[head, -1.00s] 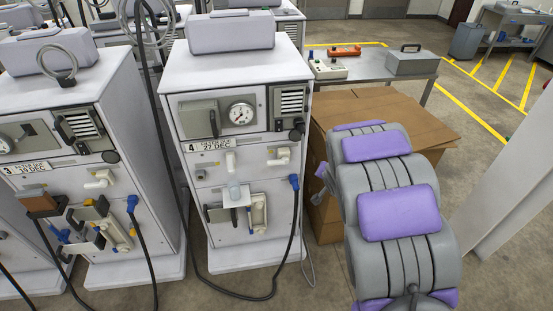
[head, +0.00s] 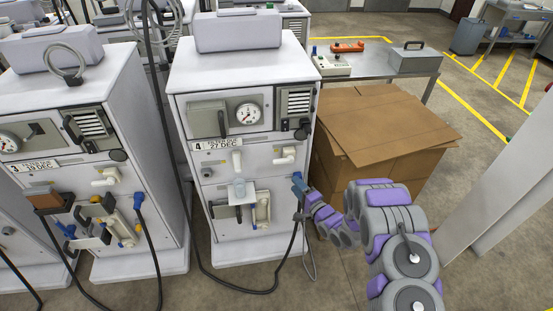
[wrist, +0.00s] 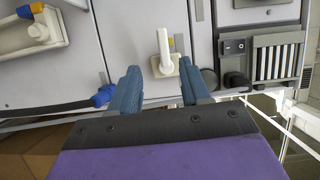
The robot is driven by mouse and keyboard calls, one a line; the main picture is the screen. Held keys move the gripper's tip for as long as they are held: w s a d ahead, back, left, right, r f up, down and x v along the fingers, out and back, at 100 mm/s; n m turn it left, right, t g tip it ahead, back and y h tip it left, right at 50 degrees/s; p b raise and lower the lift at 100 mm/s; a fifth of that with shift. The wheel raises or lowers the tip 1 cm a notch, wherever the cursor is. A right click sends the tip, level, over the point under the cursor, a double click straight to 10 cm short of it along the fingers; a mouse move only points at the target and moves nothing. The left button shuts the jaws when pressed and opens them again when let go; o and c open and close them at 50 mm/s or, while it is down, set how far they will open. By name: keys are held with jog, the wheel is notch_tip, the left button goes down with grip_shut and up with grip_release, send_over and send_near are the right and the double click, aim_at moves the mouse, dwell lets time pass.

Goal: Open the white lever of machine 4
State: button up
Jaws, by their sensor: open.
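Machine 4 (head: 245,85) is a white cabinet with a "4" and "27 DEC" label, standing in the middle of the head view. A white lever (head: 288,154) sits on the right of its front, below the dark vent panel. In the wrist view the lever (wrist: 164,50) stands on a pale base just beyond my fingertips, between them in the picture. My gripper (wrist: 158,86) is open and empty, with blue fingers apart. In the head view my gripper (head: 299,190) is at the machine's right front edge, below the lever. Whether a finger touches anything cannot be told.
A blue hose connector (wrist: 103,96) is close to the left finger in the wrist view. A cardboard box (head: 385,130) stands right of the machine. Machine 3 (head: 75,75) is at left.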

aim_at(280, 163)
jog(key=b+x, duration=0.1)
jog(key=x, duration=0.8)
jog(key=shift+w+a+b, duration=0.1)
jog(key=shift+a+b, duration=0.1)
jog(key=shift+b, duration=0.2)
jog(key=w, duration=0.2)
jog(key=w+a+b, duration=0.1)
jog(key=w, duration=0.1)
jog(key=shift+a+r, duration=0.15)
jog(key=shift+a, duration=0.05)
jog(key=shift+w+a, duration=0.2)
jog(key=shift+w, duration=0.05)
jog(key=x, duration=0.2)
jog(key=shift+w+a+b, duration=0.1)
jog(key=shift+a+b, duration=0.2)
jog(key=shift+a, duration=0.1)
jog(key=shift+d, duration=0.25)
jog(key=shift+c, duration=1.1)
jog(key=shift+a, duration=0.3)
grip_shut()
